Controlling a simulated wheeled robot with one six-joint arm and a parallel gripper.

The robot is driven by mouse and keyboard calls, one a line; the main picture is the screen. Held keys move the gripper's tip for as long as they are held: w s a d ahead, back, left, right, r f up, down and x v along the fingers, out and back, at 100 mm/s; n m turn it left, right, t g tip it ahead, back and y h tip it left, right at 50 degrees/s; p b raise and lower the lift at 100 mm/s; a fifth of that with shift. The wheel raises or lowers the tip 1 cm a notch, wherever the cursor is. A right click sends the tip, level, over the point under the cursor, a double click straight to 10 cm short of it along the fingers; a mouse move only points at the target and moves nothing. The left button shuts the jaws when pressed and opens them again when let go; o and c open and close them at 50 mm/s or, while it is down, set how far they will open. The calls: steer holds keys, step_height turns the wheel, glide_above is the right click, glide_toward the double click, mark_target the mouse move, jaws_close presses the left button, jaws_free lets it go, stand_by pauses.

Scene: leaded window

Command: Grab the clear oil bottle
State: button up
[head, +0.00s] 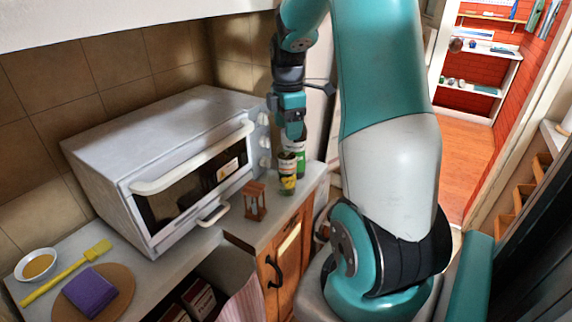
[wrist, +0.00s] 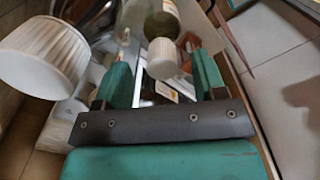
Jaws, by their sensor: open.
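My gripper (head: 292,132) is open and points down over two bottles at the right end of the counter. The front one is a short bottle with a yellow label (head: 287,182). Close behind it stands a taller green bottle with a white label (head: 300,160), partly hidden. I cannot tell for sure which is the clear oil bottle. In the wrist view, a white cap (wrist: 162,56) shows between the open fingers, with a greenish bottle (wrist: 160,22) beyond it. Nothing is gripped.
A white toaster oven (head: 170,160) stands left of the bottles; a white ribbed knob-like part (wrist: 40,58) is near my gripper. A small wooden hourglass-like stand (head: 254,201) is at the counter's front edge.

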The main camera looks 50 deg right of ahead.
mark_target(287, 163)
steer(key=shift+a+f+p, duration=0.15)
steer(key=shift+f+p, duration=0.2)
steer(key=shift+f, duration=1.6)
steer(key=c, duration=1)
steer(key=shift+c, duration=0.2)
steer(key=shift+r, duration=0.15)
